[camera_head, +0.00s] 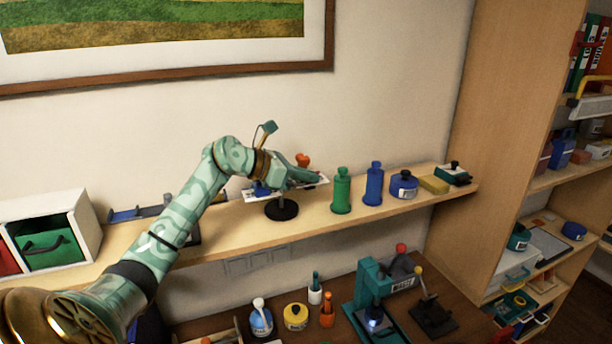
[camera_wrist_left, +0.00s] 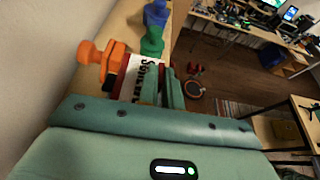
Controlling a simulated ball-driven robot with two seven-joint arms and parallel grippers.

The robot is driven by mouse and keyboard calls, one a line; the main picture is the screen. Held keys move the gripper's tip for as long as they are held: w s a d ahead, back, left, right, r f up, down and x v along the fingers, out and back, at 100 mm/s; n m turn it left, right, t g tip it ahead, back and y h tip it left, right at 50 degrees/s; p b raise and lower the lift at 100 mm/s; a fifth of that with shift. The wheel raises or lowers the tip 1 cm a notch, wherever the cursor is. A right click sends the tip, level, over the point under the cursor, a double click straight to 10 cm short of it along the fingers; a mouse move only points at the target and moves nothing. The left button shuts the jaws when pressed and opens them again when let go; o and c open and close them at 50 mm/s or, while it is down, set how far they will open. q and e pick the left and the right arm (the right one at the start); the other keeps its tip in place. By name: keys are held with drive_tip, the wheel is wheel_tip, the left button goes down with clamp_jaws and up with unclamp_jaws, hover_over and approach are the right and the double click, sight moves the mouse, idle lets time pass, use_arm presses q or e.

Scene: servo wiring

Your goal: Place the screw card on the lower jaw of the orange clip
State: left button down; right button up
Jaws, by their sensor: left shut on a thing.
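The white screw card (camera_wrist_left: 143,73) with dark lettering shows in the left wrist view, at the fingers of my left gripper (camera_wrist_left: 163,86). My left gripper (camera_head: 308,177) is shut on the card over the wall shelf. In the head view a white edge (camera_head: 318,182) shows at the fingers, partly hidden by them. The orange clip (camera_wrist_left: 102,58) is left of the card in the wrist view, close beside it. An orange part (camera_head: 302,160) shows just behind the gripper in the head view. The lower jaw is hidden, and I cannot tell whether the card touches it. My right gripper is not in view.
A black round base (camera_head: 281,209) stands below the gripper on the shelf (camera_head: 400,207). A drawer box (camera_head: 90,222) is at left.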

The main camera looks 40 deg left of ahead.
use_arm(q)
drive_tip(key=c, duration=1.6)
unclamp_jaws()
drive_tip(key=shift+r+p, duration=0.9)
drive_tip(key=b+v, duration=0.1)
drive_tip(key=v, duration=0.2)
drive_tip(key=b+v, duration=0.2)
drive_tip(key=v, duration=0.2)
drive_tip(key=f+b+v, duration=0.1)
drive_tip(key=b+v, duration=0.1)
drive_tip(key=v, duration=0.1)
drive_tip(key=shift+s+a+r, duration=0.15)
drive_tip(key=shift+s+a, duration=0.2)
drive_tip(key=shift+s, duration=0.1)
drive_tip(key=shift+s+a+r, duration=0.15)
drive_tip(key=shift+s+r, duration=0.25)
drive_tip(key=shift+r, duration=0.05)
